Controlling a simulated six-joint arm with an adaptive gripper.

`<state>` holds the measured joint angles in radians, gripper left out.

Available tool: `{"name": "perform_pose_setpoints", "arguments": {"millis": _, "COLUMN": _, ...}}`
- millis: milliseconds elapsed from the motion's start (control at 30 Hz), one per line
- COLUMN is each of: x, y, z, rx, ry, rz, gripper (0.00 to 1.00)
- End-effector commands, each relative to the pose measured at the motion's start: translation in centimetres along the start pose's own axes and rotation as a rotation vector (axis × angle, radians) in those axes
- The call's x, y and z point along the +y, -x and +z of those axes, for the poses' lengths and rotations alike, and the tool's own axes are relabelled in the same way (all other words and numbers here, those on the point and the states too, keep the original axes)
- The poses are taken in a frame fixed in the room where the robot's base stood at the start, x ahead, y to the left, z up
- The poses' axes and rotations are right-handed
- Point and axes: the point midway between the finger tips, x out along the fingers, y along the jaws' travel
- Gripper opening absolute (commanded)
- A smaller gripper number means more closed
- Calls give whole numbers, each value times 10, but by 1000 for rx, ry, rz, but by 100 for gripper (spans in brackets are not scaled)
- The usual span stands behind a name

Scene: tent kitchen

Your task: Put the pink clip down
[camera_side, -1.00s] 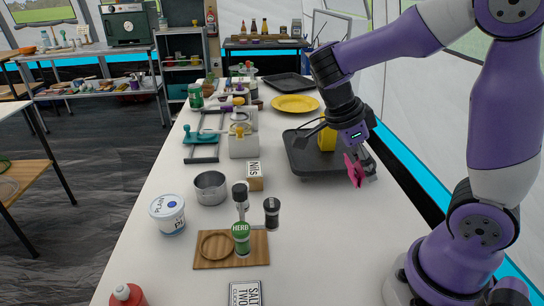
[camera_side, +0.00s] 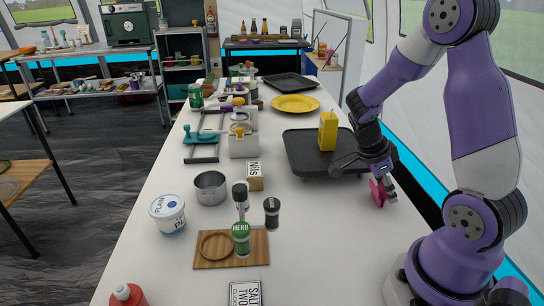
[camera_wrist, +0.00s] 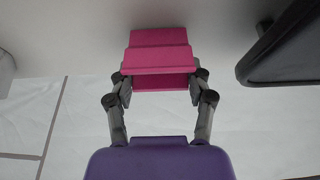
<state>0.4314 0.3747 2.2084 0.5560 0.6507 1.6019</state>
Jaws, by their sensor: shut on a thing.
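The pink clip (camera_side: 378,192) is between the fingertips of my gripper (camera_side: 385,183), at the right side of the white table. In the wrist view the clip (camera_wrist: 158,58) spans the gap between the two fingers of my gripper (camera_wrist: 160,82), which are shut on it. The clip is low, close to the tabletop; I cannot tell whether it touches the table. Part of the clip is hidden by the fingers in the side view.
A dark tray (camera_side: 303,162) with a yellow carton (camera_side: 327,131) on it lies just behind my gripper. Its dark edge (camera_wrist: 290,50) shows at the right in the wrist view. The white table (camera_side: 330,235) is bare in front of the clip. A pepper grinder (camera_side: 271,213) stands further left.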

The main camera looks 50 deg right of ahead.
Motion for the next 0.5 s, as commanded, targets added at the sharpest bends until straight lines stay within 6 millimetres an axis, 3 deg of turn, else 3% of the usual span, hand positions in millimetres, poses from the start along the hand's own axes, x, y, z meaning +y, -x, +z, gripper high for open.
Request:
{"name": "perform_pose_setpoints", "arguments": {"millis": 233, "x": 0, "y": -4, "z": 2, "rx": 1, "ry": 0, "rz": 1, "gripper": 42}}
{"name": "perform_pose_setpoints", "arguments": {"millis": 300, "x": 0, "y": -4, "z": 2, "rx": 0, "ry": 0, "rz": 0, "gripper": 85}}
{"name": "perform_pose_setpoints", "arguments": {"millis": 333, "x": 0, "y": -4, "z": 2, "rx": 0, "ry": 0, "rz": 0, "gripper": 89}}
{"name": "perform_pose_setpoints", "arguments": {"millis": 500, "x": 0, "y": -4, "z": 2, "rx": 0, "ry": 0, "rz": 0, "gripper": 89}}
